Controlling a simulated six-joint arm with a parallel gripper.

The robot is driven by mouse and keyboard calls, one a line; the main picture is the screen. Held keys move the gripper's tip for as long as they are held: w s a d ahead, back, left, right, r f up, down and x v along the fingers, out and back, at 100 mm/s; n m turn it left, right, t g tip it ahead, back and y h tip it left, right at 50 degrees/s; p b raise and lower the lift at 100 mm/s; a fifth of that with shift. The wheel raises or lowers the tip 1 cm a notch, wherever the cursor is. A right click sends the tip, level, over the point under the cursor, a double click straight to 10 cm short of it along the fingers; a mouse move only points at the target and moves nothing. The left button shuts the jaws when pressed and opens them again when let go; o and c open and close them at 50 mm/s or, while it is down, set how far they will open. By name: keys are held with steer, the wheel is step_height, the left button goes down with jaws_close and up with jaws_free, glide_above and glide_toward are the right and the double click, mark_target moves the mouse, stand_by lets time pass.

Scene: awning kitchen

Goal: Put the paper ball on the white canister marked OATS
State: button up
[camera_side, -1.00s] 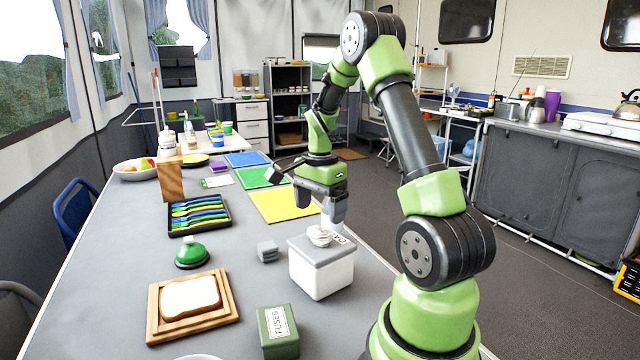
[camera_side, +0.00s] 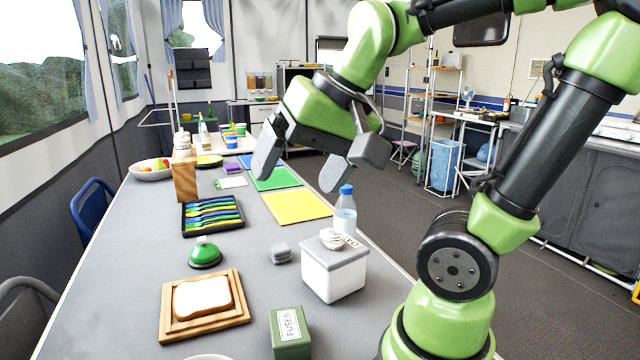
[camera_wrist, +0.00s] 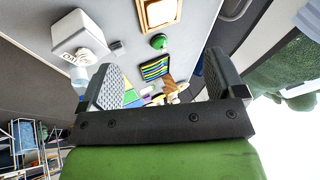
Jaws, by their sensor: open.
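The white canister (camera_side: 333,280) with a grey lid stands on the grey table, right of centre in the side view. The crumpled white paper ball (camera_side: 332,238) rests on its lid, beside a small lettered label. The canister (camera_wrist: 72,27) also shows at the upper left of the wrist view, with part of the lettering readable; the pale ball (camera_wrist: 85,56) is hard to make out there. My gripper (camera_side: 300,172) is raised above the table, tilted, open and empty, well clear of the ball. Its two fingers are spread wide in the wrist view (camera_wrist: 162,78).
A water bottle (camera_side: 346,212) stands close behind the canister. A small grey block (camera_side: 281,252), a green fuses box (camera_side: 289,332), a bread board (camera_side: 168,328), a green bell-like object (camera_side: 205,254) and a cutlery tray (camera_side: 185,228) are nearby. Bare table lies between them.

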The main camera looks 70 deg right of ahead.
steer(key=s+a+n, duration=0.2)
steer(key=s+a+n+t+y, duration=0.1)
steer(key=n, duration=0.1)
steer(key=shift+s+a+f, duration=0.2)
steer(key=shift+s+a, duration=0.15)
steer(key=shift+s, duration=0.05)
